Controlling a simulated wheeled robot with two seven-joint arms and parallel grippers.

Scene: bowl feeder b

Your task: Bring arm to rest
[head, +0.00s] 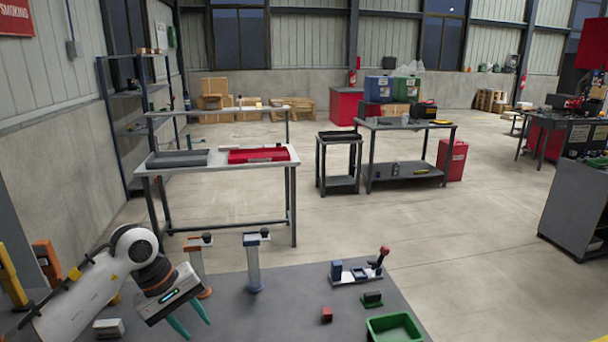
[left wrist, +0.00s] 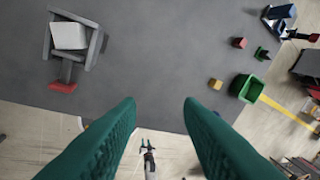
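My left gripper (head: 192,322) is over the left part of the grey worktable (head: 290,300) in the head view. In the left wrist view its two green fingers (left wrist: 160,105) stand wide apart with nothing between them.
On the table are a white block (left wrist: 68,36) in a grey holder, a red cube (head: 327,315), a yellow cube (left wrist: 215,84), a green bin (head: 393,338), a green-and-black part (head: 371,299), a red-handled fixture (head: 360,273) and a blue-based post (head: 253,268).

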